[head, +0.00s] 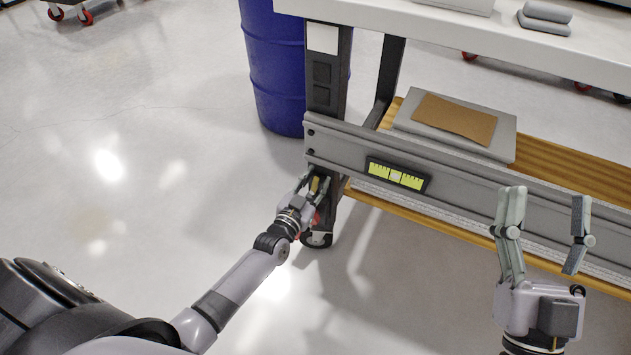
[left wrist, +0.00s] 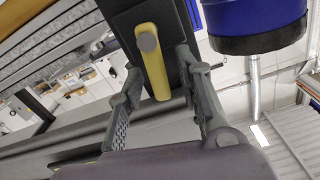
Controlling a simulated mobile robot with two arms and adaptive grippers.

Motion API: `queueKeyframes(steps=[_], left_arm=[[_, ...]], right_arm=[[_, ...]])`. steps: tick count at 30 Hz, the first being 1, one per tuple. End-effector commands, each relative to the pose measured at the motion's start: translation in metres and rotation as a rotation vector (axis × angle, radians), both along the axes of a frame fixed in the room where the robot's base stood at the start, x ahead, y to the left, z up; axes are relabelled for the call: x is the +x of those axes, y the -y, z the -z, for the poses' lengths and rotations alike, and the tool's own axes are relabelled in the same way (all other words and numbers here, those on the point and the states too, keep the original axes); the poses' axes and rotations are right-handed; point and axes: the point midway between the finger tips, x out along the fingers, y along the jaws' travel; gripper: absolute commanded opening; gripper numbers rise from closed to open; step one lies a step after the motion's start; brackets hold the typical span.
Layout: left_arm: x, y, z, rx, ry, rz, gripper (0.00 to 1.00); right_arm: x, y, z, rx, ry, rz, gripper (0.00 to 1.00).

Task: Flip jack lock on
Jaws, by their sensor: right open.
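The jack lock looks to be the yellow lever with a grey round pivot (left wrist: 155,65), on a dark leg of the workbench (left wrist: 125,22). In the head view a small yellow part (head: 315,184) shows low on that leg, partly hidden by my left gripper (head: 312,186). In the left wrist view my left gripper (left wrist: 163,95) is open, one finger on each side of the lever, with gaps visible. Whether its tips touch the leg cannot be told. My right gripper (head: 543,222) is open and empty in front of the bench's right part.
The workbench has a light top (head: 460,38), a grey rail with a yellow-green label (head: 397,175) and a caster (head: 317,239) under the leg. A blue barrel (head: 277,75) stands behind the leg.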

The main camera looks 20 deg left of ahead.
Motion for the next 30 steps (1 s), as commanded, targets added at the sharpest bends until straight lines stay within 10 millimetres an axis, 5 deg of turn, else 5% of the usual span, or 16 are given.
queueKeyframes(steps=[14,24,30], left_arm=[[0.0,0.0,0.0,0.0,0.0,0.0,0.0],[0.0,-0.001,0.0,-0.016,-0.002,0.0,0.0],[0.0,-0.006,-0.001,-0.136,-0.007,0.001,0.0]], right_arm=[[0.0,0.0,0.001,-0.001,-0.003,0.0,0.61],[0.001,0.0,0.0,-0.002,-0.011,0.001,0.61],[0.016,-0.001,0.023,-0.046,-0.16,0.009,0.61]])
